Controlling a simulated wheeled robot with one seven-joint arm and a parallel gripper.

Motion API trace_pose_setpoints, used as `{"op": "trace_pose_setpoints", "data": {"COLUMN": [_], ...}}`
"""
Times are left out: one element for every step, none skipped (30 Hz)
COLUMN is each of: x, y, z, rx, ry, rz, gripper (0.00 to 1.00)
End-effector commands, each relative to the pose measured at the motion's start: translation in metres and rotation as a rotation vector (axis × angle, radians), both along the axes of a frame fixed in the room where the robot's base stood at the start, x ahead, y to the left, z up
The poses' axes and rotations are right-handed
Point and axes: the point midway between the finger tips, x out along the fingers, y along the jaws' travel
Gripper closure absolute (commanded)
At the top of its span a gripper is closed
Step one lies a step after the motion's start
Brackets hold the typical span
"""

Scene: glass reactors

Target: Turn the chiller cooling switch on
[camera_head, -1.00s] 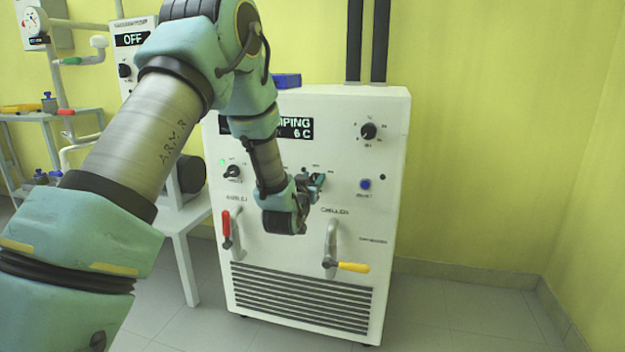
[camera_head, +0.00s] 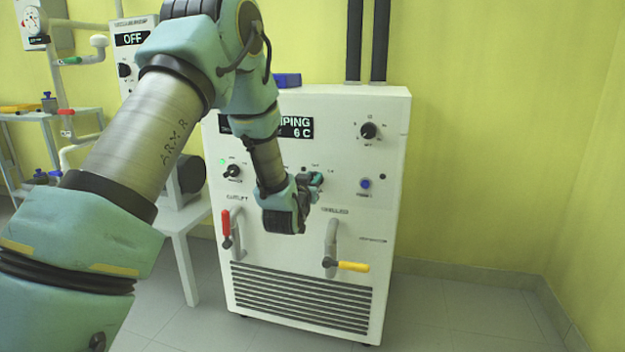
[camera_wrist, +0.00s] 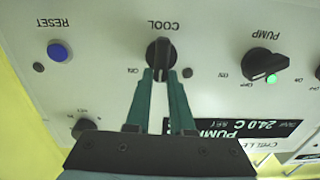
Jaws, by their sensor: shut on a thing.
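The chiller is a white cabinet (camera_head: 380,290) in the head view. Its cooling switch is a black knob (camera_wrist: 160,50) under the label COOL, which appears upside down in the wrist view. My gripper (camera_wrist: 162,76) is shut on this knob, with one teal finger on each side of it. The knob stands roughly upright in the wrist picture, with a pale mark between the fingertips. In the head view my gripper (camera_head: 314,181) is at the chiller's front panel and hides the knob.
The pump knob (camera_wrist: 265,66) has a lit green lamp beside it. A blue reset button (camera_wrist: 59,51) is on the knob's other side. A dark display (camera_head: 295,127) is partly hidden by my arm. Red (camera_head: 226,224) and yellow (camera_head: 353,266) valve handles stick out below.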

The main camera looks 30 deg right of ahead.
Motion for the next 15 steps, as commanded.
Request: {"op": "trace_pose_setpoints", "data": {"x": [-0.0005, -0.0008, -0.0013, -0.0017, -0.0019, -0.0022, -0.0026, -0.0032, -0.0037, -0.0039, -0.0044, -0.0052, -0.0052, -0.0055, -0.0064], "y": [-0.0003, -0.0007, -0.0013, -0.0016, -0.0019, -0.0022, -0.0027, -0.0033, -0.0038, -0.0040, -0.0045, -0.0053, -0.0055, -0.0056, -0.0066], "z": [-0.0011, -0.0012, -0.0015, -0.0016, -0.0017, -0.0018, -0.0020, -0.0022, -0.0025, -0.0028, -0.0032, -0.0034, -0.0036, -0.0038, -0.0040], "rx": [0.014, 0.025, 0.040, 0.053, 0.067, 0.089, 0.106, 0.124, 0.149, 0.169, 0.190, 0.217, 0.238, 0.259, 0.287], "ry": [-0.013, -0.023, -0.038, -0.051, -0.064, -0.084, -0.100, -0.117, -0.140, -0.159, -0.178, -0.203, -0.223, -0.243, -0.269], "rz": [0.000, 0.000, -0.001, -0.001, -0.001, -0.001, -0.001, -0.002, -0.002, -0.002, -0.002, -0.003, -0.002, -0.002, -0.002], "gripper": [1.00, 1.00, 1.00, 1.00, 1.00, 1.00, 1.00, 1.00, 1.00, 1.00, 1.00, 1.00, 1.00, 1.00, 1.00]}}
